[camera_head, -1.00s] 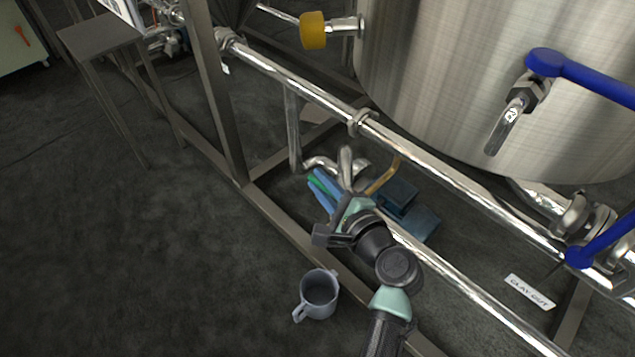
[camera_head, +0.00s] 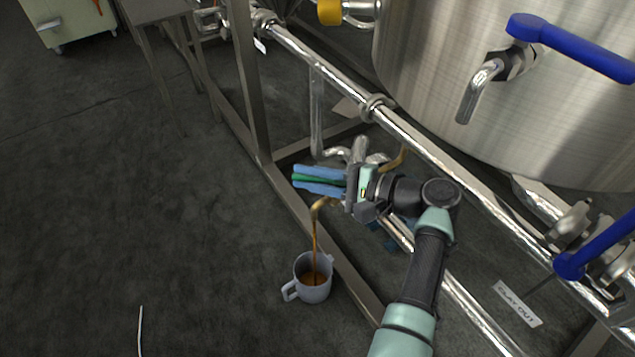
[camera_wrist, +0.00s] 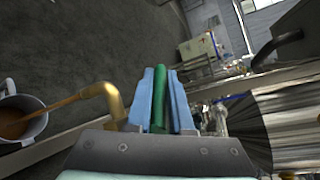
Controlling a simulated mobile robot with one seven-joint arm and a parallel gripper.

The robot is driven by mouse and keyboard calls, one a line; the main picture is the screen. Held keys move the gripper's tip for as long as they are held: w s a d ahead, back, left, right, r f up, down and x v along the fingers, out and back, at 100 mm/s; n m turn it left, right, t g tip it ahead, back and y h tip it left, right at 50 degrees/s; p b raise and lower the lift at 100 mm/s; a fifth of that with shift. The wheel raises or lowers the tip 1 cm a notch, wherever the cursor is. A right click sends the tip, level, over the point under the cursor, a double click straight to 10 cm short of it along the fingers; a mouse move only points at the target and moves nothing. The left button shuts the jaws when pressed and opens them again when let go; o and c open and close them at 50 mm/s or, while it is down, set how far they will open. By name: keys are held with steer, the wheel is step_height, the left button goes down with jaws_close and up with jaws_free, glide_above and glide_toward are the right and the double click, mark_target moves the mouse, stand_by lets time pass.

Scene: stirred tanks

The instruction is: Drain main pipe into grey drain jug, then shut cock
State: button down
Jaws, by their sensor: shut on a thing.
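The grey drain jug (camera_head: 311,291) stands upright on the floor beside the steel frame, with brown liquid in it. A brown stream (camera_head: 315,235) falls into it from the brass spout (camera_head: 319,206). In the wrist view the jug (camera_wrist: 38,128), the stream and the brass spout (camera_wrist: 108,97) show at left. My gripper (camera_head: 316,181) is just above the spout, its blue fingers shut on a green handle (camera_head: 314,181), which also shows between the fingers in the wrist view (camera_wrist: 159,98). I take this for the cock handle; its base is hidden by my gripper.
The steel main pipe (camera_head: 420,141) runs diagonally above my arm. A frame rail (camera_head: 345,270) passes between jug and arm. A large tank (camera_head: 440,90) with a blue-handled valve (camera_head: 585,50) stands at right. The floor at left is mostly clear.

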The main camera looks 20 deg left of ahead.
steer(key=shift+s+d+n+g+b, duration=0.15)
steer(key=shift+s+n+g+b, duration=0.1)
steer(key=shift+n+g+b, duration=0.4)
steer(key=shift+s+d+n+g+b, duration=0.1)
steer(key=shift+s+n+g+b, duration=0.2)
steer(key=shift+g, duration=0.55)
steer(key=c, duration=0.8)
jaws_free()
